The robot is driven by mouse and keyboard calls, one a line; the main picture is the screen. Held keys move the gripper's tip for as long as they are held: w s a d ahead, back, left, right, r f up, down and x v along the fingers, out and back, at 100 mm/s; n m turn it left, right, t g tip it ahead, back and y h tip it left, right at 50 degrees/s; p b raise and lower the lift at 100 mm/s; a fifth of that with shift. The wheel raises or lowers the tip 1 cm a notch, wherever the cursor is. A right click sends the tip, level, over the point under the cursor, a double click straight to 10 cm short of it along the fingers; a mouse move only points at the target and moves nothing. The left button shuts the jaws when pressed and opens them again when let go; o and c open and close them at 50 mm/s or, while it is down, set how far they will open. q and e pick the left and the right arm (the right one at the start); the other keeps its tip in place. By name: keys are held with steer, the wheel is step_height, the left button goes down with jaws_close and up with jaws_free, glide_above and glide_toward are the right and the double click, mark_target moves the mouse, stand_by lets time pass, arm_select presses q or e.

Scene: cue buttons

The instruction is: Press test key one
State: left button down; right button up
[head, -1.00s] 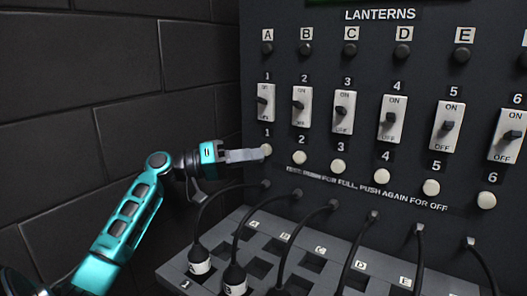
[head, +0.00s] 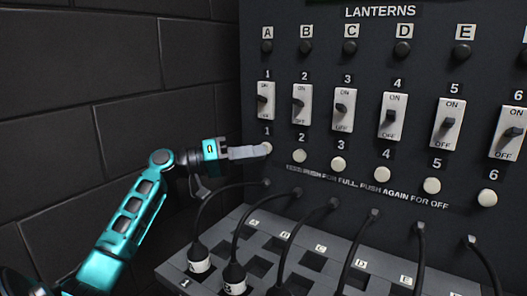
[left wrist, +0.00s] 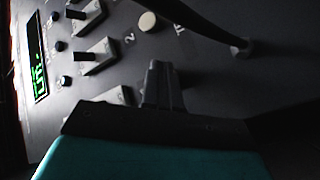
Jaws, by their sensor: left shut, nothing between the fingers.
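Test key one (head: 267,148) is the small round cream button under the number 1 on the dark panel, at the left end of the button row. My left gripper (head: 262,151) is shut and empty, its fingertips at the button's face and covering part of it. I cannot tell how far the button is pressed in. In the left wrist view the shut fingers (left wrist: 157,82) point at the panel, and key one is hidden there. Button two (head: 300,156) stands just to the right; it also shows in the left wrist view (left wrist: 148,21). My right gripper is not seen.
Toggle switch one (head: 265,100) sits above the key, with more switches and knobs along the panel. Black cables (head: 236,233) run from the panel to a grey socket board (head: 215,283) below. A dark block wall (head: 60,130) is at the left.

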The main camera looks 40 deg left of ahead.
arm_select(q)
steer(key=shift+w, duration=0.2)
stand_by(0.5)
steer(key=shift+s, duration=0.65)
steer(key=s+b, duration=0.1)
steer(key=s, duration=0.5)
steer(key=shift+d+b, duration=0.3)
steer(key=shift+d, duration=0.1)
stand_by(0.3)
